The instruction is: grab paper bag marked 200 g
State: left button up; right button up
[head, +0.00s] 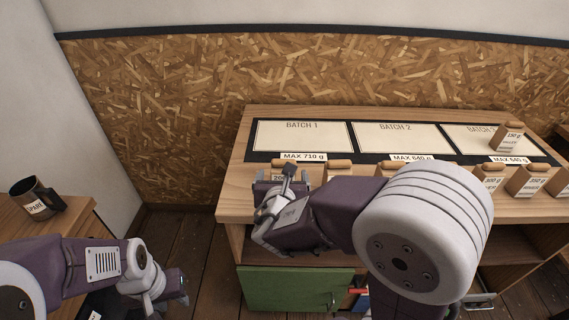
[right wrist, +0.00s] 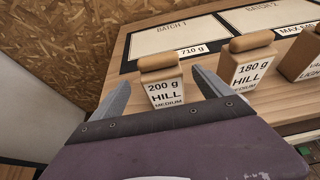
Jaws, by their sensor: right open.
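The paper bag marked 200 g (right wrist: 165,94), labelled HILL MEDIUM with a rolled tan top, stands upright on the bench in the right wrist view. In the head view its label (head: 278,178) is partly hidden behind my right gripper. My right gripper (right wrist: 162,80) is open, with one finger on each side of the bag. I cannot tell whether either finger touches it. In the head view my right gripper (head: 274,184) is at the bench's front left. My left gripper (head: 181,286) is low at the left, away from the bags; its jaw opening is unclear.
A 180 g HILL bag (right wrist: 248,65) stands close to the right. Several more bags line the front; a 150 g bag (head: 508,138) stands on the batch 3 area. The batch 1 panel (head: 302,136) is bare. A dark mug (head: 38,197) sits on the left table (head: 60,226).

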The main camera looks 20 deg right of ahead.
jog(key=shift+r, duration=0.15)
jog(key=b+x, duration=0.1)
jog(key=x, duration=0.8)
jog(key=shift+d, duration=0.1)
jog(key=shift+s+r, duration=0.15)
jog(key=shift+s, duration=0.05)
jog(key=shift+c, duration=0.9)
jog(key=c, duration=1.5)
